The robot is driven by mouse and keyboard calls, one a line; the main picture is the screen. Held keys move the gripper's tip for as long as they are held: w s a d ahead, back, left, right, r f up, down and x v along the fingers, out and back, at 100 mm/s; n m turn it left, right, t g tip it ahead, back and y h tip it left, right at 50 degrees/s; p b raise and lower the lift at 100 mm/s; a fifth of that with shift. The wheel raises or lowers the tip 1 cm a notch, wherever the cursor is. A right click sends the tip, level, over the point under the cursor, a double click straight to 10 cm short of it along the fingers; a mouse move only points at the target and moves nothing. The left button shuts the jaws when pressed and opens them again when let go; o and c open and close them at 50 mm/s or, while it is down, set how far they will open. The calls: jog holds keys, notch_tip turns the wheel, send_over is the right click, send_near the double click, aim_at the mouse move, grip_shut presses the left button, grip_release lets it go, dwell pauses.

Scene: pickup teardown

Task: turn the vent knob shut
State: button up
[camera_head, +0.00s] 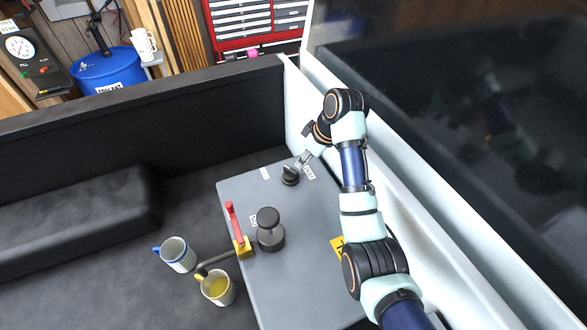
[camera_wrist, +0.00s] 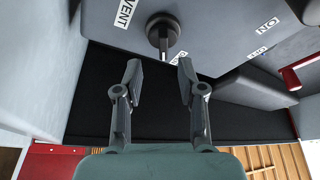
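The vent knob (camera_head: 290,175) is a dark round knob with a grey bar-shaped handle, at the far end of the grey panel (camera_head: 240,210). In the wrist view the knob (camera_wrist: 163,32) lies at the top centre, beside a white VENT label (camera_wrist: 124,14). My gripper (camera_head: 303,161) is right by the knob in the head view. In the wrist view my gripper (camera_wrist: 160,75) is open, its two fingers apart with nothing between them. The knob's handle points down the wrist picture toward the gap between the fingertips. I cannot tell whether the fingers touch it.
A red-handled lever (camera_head: 234,223) with a yellow base and a dark larger knob (camera_head: 269,230) stand on the panel. Two mugs, a white-blue one (camera_head: 176,254) and one with yellow contents (camera_head: 217,287), stand left of it. A white wall (camera_head: 400,190) runs close on the right.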

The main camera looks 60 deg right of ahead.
aim_at(295, 171)
jog(key=x, duration=0.8)
jog(key=shift+a, duration=0.2)
grip_shut()
